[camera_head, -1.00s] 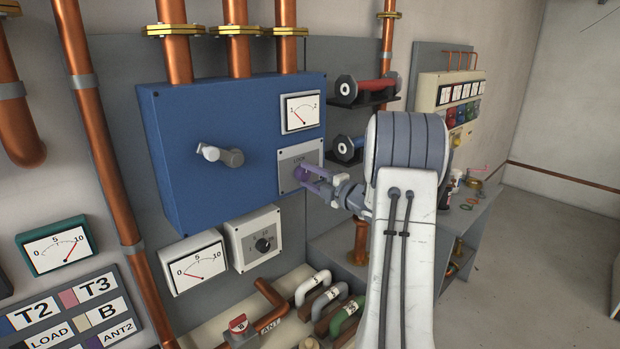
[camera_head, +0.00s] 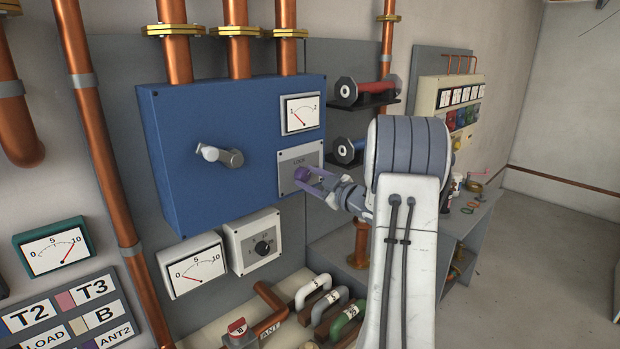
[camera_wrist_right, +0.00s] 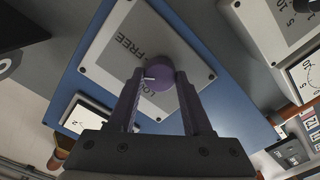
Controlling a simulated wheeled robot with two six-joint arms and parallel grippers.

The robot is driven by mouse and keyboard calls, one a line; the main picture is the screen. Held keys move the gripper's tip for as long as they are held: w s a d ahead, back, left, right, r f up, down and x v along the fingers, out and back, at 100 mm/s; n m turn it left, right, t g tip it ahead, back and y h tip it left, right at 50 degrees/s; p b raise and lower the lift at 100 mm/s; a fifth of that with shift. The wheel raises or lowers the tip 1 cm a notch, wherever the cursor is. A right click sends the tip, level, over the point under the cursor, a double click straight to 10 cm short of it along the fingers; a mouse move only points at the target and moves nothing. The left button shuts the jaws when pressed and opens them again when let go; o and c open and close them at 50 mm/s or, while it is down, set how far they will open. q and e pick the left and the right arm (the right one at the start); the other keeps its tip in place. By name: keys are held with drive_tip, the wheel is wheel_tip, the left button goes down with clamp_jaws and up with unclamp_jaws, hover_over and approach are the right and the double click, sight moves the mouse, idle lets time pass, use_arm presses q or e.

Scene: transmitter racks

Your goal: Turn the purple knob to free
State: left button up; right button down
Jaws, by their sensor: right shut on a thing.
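The purple knob (camera_head: 301,175) sits on a light grey plate (camera_head: 288,187) at the lower right of the blue cabinet. The word LOCK shows above the knob in the head view. In the right wrist view the plate (camera_wrist_right: 106,62) reads FREE and partly hidden LOCK. The knob (camera_wrist_right: 166,75) there carries a small white mark, beside the left finger. My right gripper (camera_head: 312,181) is shut on the knob, one finger on each side; its fingers also show in the right wrist view (camera_wrist_right: 160,92). My left gripper is in neither view.
The blue cabinet (camera_head: 200,115) has a grey lever handle (camera_head: 218,155) left of the plate and a small meter (camera_head: 300,113) above it. A grey dial box (camera_head: 252,241) and several coloured pipe handles (camera_head: 350,312) are below.

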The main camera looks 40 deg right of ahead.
drive_tip(key=m+p, duration=0.1)
drive_tip(key=m, duration=0.3)
drive_tip(key=shift+p, duration=0.3)
drive_tip(key=shift+m+p, duration=0.55)
drive_tip(key=shift+m, duration=1.05)
drive_tip(key=shift+f, duration=0.1)
drive_tip(key=shift+c, duration=1.6)
unclamp_jaws()
drive_tip(key=s+b, duration=0.4)
drive_tip(key=s, duration=0.6)
drive_tip(key=shift+s+d+b, duration=0.25)
drive_tip(key=shift+d+b, duration=0.1)
drive_tip(key=shift+d, duration=0.05)
